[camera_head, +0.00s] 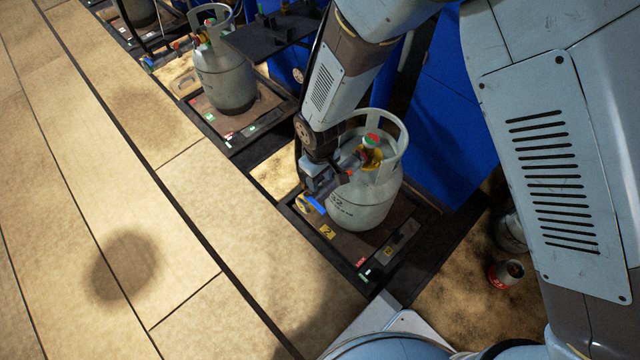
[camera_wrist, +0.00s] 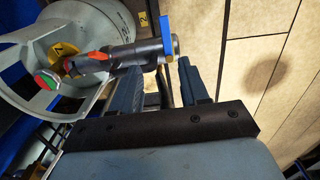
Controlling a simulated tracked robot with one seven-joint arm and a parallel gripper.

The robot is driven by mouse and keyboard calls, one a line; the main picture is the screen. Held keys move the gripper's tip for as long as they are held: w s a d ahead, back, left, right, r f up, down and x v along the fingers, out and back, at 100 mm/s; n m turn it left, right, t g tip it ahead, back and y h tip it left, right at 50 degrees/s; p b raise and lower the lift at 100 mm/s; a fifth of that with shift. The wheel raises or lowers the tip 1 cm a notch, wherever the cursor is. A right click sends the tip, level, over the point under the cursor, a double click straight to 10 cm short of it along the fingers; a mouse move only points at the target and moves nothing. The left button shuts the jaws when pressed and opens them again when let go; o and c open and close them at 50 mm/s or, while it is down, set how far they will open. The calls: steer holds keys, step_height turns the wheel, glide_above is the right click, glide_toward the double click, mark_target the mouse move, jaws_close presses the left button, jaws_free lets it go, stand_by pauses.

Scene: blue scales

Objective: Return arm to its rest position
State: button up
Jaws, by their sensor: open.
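My arm reaches down in the head view, with my gripper (camera_head: 318,186) at the left side of the near gas cylinder (camera_head: 362,212). The cylinder is pale grey and stands upright on a scale (camera_head: 330,232) marked 2. In the wrist view my gripper (camera_wrist: 158,70) is open, its two dark fingers apart. A dark filling connector (camera_wrist: 150,53) with a blue lever (camera_wrist: 166,22) lies across just beyond the fingertips, by the cylinder's valve (camera_wrist: 85,65). Whether a finger touches it I cannot tell. The blue and yellow end of the connector (camera_head: 311,203) shows below my gripper in the head view.
A second grey cylinder (camera_head: 224,76) stands on another scale (camera_head: 212,122) further back. Blue panels (camera_head: 445,120) rise behind the near cylinder. A small can (camera_head: 505,273) stands at the lower right. The tiled floor (camera_head: 110,190) at the left is clear.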

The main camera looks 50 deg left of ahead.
steer(key=shift+r, duration=0.55)
steer(key=w+d+r+m+y, duration=0.1)
steer(key=w+d+r+m, duration=0.1)
steer(key=w+d+r, duration=0.45)
steer(key=w+d+r+m+t, duration=0.15)
steer(key=w+d+r, duration=0.25)
steer(key=w+r, duration=0.5)
steer(key=w+d+r+m+y, duration=0.1)
steer(key=w+d+r+m, duration=0.2)
steer(key=w+d+r, duration=0.35)
steer(key=w+d+r+m+t, duration=0.1)
steer(key=w+d+r+m, duration=0.1)
steer(key=d+r, duration=0.55)
steer(key=w+d+r+m, duration=0.2)
steer(key=w+d+r, duration=0.1)
steer(key=d+r, duration=0.45)
steer(key=s+d+r+m+t, duration=0.1)
steer(key=s+d+r+m, duration=0.1)
steer(key=d, duration=0.6)
steer(key=s+d+r+m+t+h, duration=0.1)
steer(key=s+d+r+m, duration=0.2)
steer(key=s+d, duration=0.4)
steer(key=s+d+r+m+t+h, duration=0.1)
steer(key=s+d+r, duration=0.3)
steer(key=d, duration=0.6)
steer(key=shift+s+d+m, duration=0.25)
steer(key=shift+s+m, duration=0.15)
steer(key=shift+m, duration=0.45)
